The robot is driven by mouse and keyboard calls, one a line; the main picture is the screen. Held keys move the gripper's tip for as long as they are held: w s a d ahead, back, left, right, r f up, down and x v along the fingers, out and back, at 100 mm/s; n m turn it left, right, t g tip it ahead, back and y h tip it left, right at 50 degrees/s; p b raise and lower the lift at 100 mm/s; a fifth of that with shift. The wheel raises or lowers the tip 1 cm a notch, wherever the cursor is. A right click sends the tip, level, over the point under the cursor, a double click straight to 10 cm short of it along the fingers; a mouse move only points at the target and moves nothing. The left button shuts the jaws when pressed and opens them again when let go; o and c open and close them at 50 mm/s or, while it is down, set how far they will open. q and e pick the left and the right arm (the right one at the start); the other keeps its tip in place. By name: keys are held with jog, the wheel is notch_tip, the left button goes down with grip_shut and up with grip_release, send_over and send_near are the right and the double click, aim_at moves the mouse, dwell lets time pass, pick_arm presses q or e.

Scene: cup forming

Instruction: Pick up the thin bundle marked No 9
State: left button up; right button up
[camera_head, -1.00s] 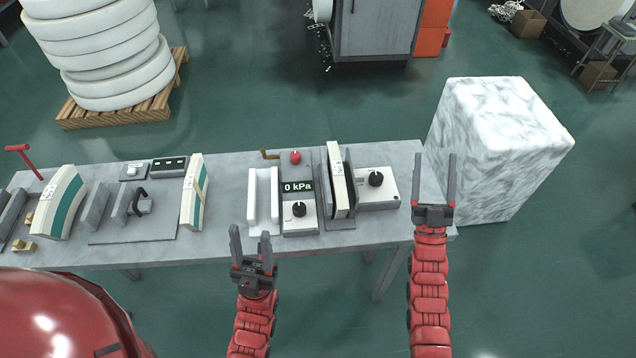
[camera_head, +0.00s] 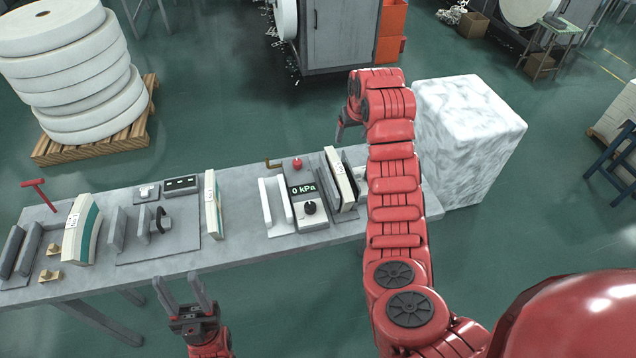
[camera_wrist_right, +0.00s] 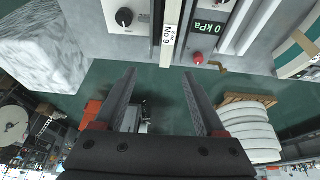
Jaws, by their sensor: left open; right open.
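The thin bundle marked No 9 (camera_head: 339,174) stands on edge between grey upright plates on the table, right of the 0 kPa gauge unit (camera_head: 306,207). The label of this bundle (camera_wrist_right: 168,32) is readable in the right wrist view. My right gripper (camera_wrist_right: 159,76) is open and empty, with its fingers apart from the bundle. In the head view the right arm reaches over the table's right part; one finger shows beyond the bundle and the rest is hidden by the arm. My left gripper (camera_head: 178,281) is open and empty in front of the table's near edge.
Another thin bundle (camera_head: 213,204) and a thicker curved one (camera_head: 82,229) stand further left on the table (camera_head: 245,240). A white two-walled holder (camera_head: 274,204) is left of the gauge. A marble block (camera_head: 470,125) stands beyond the table's right end.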

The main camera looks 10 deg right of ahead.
jog(key=s+r, duration=0.1)
jog(key=s, duration=0.1)
jog(key=g+b, duration=0.1)
jog(key=b, duration=0.5)
send_near(339, 168)
jog(key=p, duration=0.1)
jog(key=f+p, duration=0.1)
jog(key=shift+w+d+f+p, duration=0.15)
jog(key=shift+d+f+p, duration=0.1)
jog(key=shift+f+p, duration=0.1)
jog(key=shift+w+f, duration=0.1)
jog(key=shift+f, duration=0.4)
jog(key=shift+w+f+p, duration=0.15)
jog(key=shift+f+p, duration=0.2)
jog(key=shift+p, duration=0.25)
jog(key=shift+p+x, duration=0.85)
jog(key=shift+x, duration=0.3)
jog(key=shift+w+a+f, duration=0.15)
jog(key=shift+w+f, duration=0.1)
jog(key=shift+x, duration=0.85)
